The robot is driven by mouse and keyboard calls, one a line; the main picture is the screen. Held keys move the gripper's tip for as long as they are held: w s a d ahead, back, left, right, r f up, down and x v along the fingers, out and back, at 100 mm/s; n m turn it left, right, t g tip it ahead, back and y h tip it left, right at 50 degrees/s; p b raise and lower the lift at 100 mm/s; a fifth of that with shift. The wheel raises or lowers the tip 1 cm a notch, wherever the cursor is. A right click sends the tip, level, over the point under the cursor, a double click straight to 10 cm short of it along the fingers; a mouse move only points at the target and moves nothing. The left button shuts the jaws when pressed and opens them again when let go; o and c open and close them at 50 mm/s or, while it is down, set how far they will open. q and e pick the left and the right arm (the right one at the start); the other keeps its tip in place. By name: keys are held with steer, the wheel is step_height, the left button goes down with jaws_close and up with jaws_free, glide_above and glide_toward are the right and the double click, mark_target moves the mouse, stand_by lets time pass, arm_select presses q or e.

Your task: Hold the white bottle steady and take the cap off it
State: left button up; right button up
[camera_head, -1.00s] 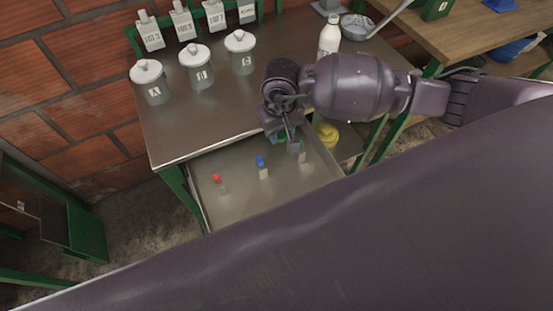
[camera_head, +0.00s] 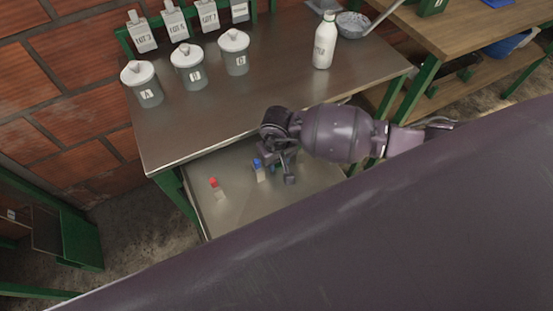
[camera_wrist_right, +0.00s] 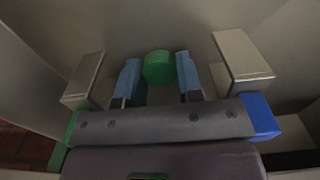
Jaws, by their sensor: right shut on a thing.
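The white bottle (camera_head: 324,46) stands upright on the metal table, with its white cap (camera_head: 329,16) on top. My right gripper (camera_head: 285,168) is well below it in the picture, over the open drawer and apart from the bottle. In the right wrist view a round green cap (camera_wrist_right: 159,67) sits between the blue finger pads, and the right gripper (camera_wrist_right: 159,75) is shut on it. Whatever is under the green cap is hidden. My left gripper is not in view.
The drawer (camera_head: 225,212) also holds a red-capped vial (camera_head: 217,190) and a blue-capped vial (camera_head: 260,172) close to my right gripper. Several lidded jars, such as jar A (camera_head: 148,92), stand at the table's back left. A grey bowl (camera_head: 352,25) is right of the bottle.

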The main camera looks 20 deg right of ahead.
steer(key=shift+f, duration=0.1)
steer(key=o, duration=0.6)
steer(key=shift+f, duration=0.1)
steer(key=shift+c, duration=0.2)
steer(key=o, duration=0.4)
steer(key=shift+o, duration=0.2)
steer(key=shift+r, duration=0.2)
step_height(320, 180, up, 12)
steer(key=p, duration=0.1)
